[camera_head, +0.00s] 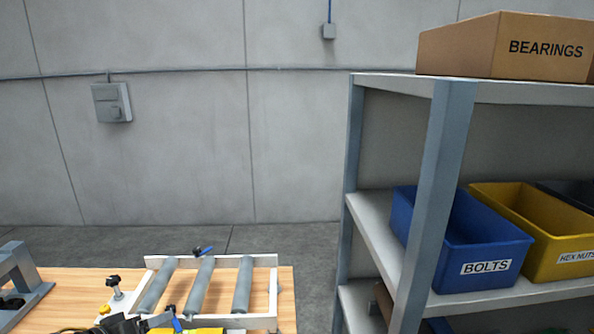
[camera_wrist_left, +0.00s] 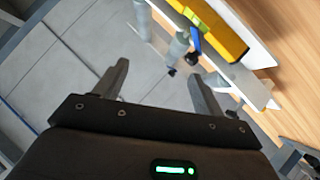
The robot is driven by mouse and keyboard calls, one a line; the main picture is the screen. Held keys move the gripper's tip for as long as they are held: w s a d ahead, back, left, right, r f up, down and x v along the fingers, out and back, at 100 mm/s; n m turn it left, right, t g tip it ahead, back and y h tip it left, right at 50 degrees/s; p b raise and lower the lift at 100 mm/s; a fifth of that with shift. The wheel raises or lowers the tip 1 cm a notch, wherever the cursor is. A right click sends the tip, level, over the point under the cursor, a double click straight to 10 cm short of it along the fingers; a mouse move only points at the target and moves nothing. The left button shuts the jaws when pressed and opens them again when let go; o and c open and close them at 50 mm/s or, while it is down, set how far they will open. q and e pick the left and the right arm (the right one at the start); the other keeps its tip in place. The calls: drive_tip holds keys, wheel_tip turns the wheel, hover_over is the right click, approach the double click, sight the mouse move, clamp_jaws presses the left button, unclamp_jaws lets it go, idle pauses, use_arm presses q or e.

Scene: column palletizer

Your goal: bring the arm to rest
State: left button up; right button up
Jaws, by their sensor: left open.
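My left gripper (camera_head: 152,322) shows only in part at the bottom edge of the head view, by the near side of the roller frame. In the left wrist view its two fingers (camera_wrist_left: 160,86) stand wide apart with nothing between them. Grey floor shows beyond them, and the roller frame's edge is close to the right finger. The rest of the left arm is out of sight. My right gripper is in neither view.
A white roller frame (camera_head: 274,291) with grey rollers lies on a wooden table (camera_head: 60,294). A yellow object (camera_wrist_left: 210,32) shows at its near side. A shelf (camera_head: 440,130) on the right holds a blue bin (camera_head: 485,262), a yellow bin (camera_head: 555,257) and a cardboard box (camera_head: 460,48).

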use_arm(q)
drive_tip(key=s+d+f+m+y, duration=0.25)
drive_tip(key=s+d+f, duration=0.25)
drive_tip(key=s+f, duration=0.45)
drive_tip(key=s+d+f+m+g+y, duration=0.15)
drive_tip(key=s+f+g, duration=0.25)
drive_tip(key=s, duration=0.6)
drive_tip(key=s+d+f+m+g+y, duration=0.15)
drive_tip(key=s+f+g, duration=0.25)
drive_tip(key=s, duration=0.6)
wheel_tip(320, 180, down, 32)
drive_tip(key=s+g+b, duration=0.1)
drive_tip(key=b, duration=0.5)
drive_tip(key=s+a+f+g+b, duration=0.1)
drive_tip(key=s+f+b, duration=0.3)
drive_tip(key=s+f, duration=1.2)
wheel_tip(320, 180, down, 4)
drive_tip(key=shift+s+a+f+h, duration=0.25)
drive_tip(key=shift+a+h, duration=0.1)
drive_tip(key=shift+a, duration=0.25)
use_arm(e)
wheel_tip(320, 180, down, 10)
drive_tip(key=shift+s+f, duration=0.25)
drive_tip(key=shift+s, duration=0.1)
